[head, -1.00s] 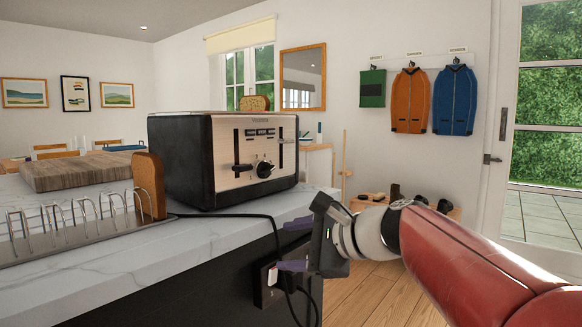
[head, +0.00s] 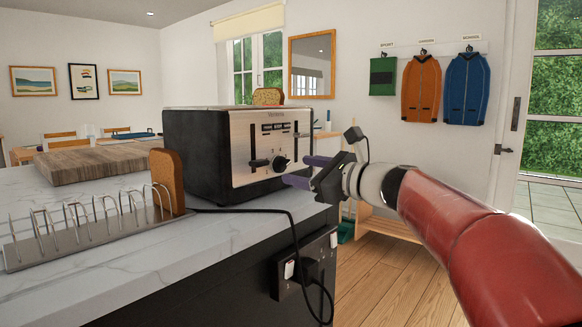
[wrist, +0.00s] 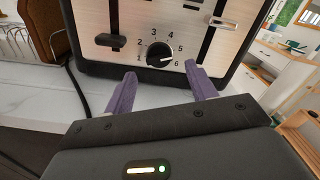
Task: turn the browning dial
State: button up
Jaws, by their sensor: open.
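The toaster (head: 205,150) is black with a silver front and stands on the marble counter. Its browning dial (head: 280,163) is a round black knob low on the front. In the wrist view the dial (wrist: 159,54) has a white mark and numbers 1 to 6 around it; the mark points toward the 6. My gripper (head: 296,171) is open, with purple fingers, in front of the toaster's face. In the wrist view my gripper (wrist: 160,82) has one finger to each side below the dial, apart from it. A black lever (wrist: 110,41) is left of the dial.
A wire toast rack (head: 100,222) with one bread slice (head: 167,180) stands left of the toaster. A wooden board (head: 95,160) lies behind it.

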aim_at(286, 167)
jog(key=shift+x, duration=1.9)
jog(key=c, duration=1)
jog(key=shift+n, duration=0.3)
